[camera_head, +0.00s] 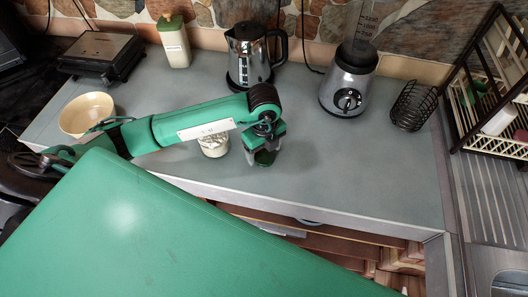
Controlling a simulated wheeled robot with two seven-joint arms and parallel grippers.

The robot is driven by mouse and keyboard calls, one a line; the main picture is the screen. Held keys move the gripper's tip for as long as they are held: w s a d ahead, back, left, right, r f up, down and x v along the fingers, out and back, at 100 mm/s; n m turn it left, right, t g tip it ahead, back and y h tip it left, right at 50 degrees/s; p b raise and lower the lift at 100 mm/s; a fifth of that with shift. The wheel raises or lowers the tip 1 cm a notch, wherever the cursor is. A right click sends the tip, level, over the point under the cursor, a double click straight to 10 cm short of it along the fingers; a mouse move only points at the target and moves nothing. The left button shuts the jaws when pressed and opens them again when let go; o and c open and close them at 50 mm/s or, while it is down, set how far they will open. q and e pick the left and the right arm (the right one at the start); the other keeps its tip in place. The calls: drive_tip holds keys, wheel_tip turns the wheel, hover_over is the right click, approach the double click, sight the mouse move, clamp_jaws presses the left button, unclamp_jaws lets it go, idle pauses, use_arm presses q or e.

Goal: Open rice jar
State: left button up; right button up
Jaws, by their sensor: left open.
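A small glass jar (214,149) with pale contents stands on the grey counter, below my left forearm. The forearm hides its top, so I cannot tell whether a lid is on it. A taller cream container (174,48) with a green lid stands at the back of the counter; no readable label shows on either. My left gripper (264,160) points down just right of the glass jar, apart from it. Its fingers are open over the counter, with a dark green patch between them that I cannot make out. My right gripper is out of view.
A kettle (249,62), a blender (349,82) and a black wire basket (411,106) stand along the back. A grill (101,53) and a cream bowl (87,113) are at left. A rack (486,95) is at right. The counter right of my gripper is clear.

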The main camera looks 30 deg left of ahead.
sight(264, 156)
use_arm(q)
wheel_tip(264, 156, up, 11)
drive_tip(key=b, duration=0.2)
drive_tip(key=shift+f, duration=0.15)
